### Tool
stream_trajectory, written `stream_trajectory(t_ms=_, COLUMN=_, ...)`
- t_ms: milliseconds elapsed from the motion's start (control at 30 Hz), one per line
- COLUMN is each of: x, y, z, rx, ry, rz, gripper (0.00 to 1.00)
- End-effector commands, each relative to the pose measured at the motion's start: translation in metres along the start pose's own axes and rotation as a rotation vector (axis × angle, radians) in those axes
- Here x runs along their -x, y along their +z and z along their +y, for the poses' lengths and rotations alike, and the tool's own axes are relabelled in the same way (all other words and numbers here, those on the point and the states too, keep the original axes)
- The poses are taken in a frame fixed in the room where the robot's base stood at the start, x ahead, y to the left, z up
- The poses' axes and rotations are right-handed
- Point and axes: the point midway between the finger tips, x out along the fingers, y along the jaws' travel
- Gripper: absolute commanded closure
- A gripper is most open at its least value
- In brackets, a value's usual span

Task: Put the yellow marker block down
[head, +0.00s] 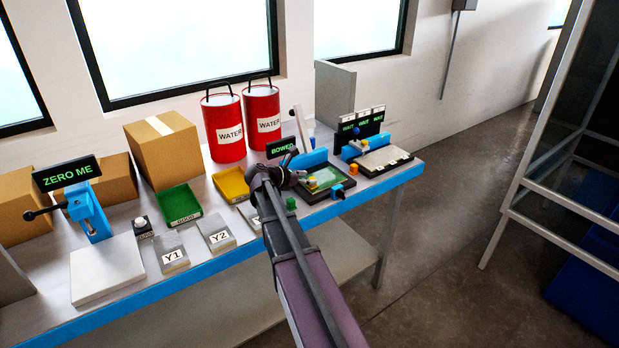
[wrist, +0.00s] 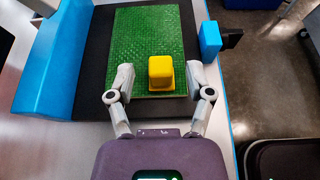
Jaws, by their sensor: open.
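The yellow marker block (wrist: 161,75) sits on the green textured plate (wrist: 130,45), near its right edge, in the wrist view. My gripper (wrist: 162,84) is open, with one finger on each side of the block and a visible gap on both sides. In the head view the yellow block (head: 311,184) is a small patch on the green plate (head: 326,177), beside my gripper (head: 299,179), and is partly hidden. The plate lies in a dark frame.
A blue wall (wrist: 50,60) borders the plate on the left, and a small blue block (wrist: 209,39) stands at its right. On the bench are red WATER cans (head: 225,140), a yellow tray (head: 232,185), a green tray (head: 179,204) and a BOWED sign (head: 281,147).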

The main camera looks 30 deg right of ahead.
Motion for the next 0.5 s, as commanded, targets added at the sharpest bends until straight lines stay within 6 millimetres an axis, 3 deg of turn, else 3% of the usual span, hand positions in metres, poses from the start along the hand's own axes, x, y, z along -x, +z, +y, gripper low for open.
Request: stream_trajectory(t_ms=500, x=0.081, y=0.003, z=0.0, rx=0.001, ry=0.001, rz=0.0, gripper=0.33)
